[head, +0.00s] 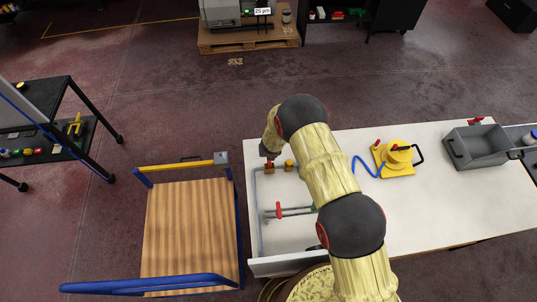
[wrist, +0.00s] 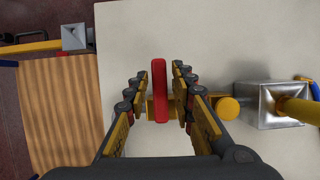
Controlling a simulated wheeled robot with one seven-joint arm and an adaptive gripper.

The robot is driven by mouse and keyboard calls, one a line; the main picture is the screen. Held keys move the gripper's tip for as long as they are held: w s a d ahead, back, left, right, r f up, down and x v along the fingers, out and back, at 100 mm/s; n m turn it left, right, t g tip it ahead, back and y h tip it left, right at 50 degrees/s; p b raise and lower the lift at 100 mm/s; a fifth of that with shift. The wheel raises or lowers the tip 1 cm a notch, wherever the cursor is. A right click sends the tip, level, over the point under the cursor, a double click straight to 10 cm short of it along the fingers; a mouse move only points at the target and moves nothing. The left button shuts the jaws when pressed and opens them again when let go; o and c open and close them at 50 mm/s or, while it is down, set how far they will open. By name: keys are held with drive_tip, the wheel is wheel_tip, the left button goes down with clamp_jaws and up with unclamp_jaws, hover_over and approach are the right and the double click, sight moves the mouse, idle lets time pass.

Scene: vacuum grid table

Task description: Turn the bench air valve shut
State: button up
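The bench air valve has a red handle (wrist: 160,88) and a yellow body (wrist: 150,110), seen in the wrist view. In the head view the valve (head: 269,166) is small, at the left back of the white table. My gripper (wrist: 159,75) is open, its fingers on either side of the red handle, with a visible gap on each side. The handle points along the picture's up-down direction in the wrist view. How deep the fingertips reach beside it is hard to tell. In the head view my gripper (head: 267,152) is over the valve, partly hidden by the arm.
A yellow knob (wrist: 222,108) and metal block (wrist: 268,105) stand right of the valve. A red-handled clamp (head: 278,210) lies nearer on the white table (head: 440,215). A yellow device (head: 395,158) with blue hose and a grey bin (head: 482,148) stand right. A wooden-decked cart (head: 190,235) adjoins the left.

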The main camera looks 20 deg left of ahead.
sight(269, 164)
drive_tip(key=shift+o, duration=0.7)
drive_tip(key=shift+s, duration=0.1)
drive_tip(key=v, duration=1.2)
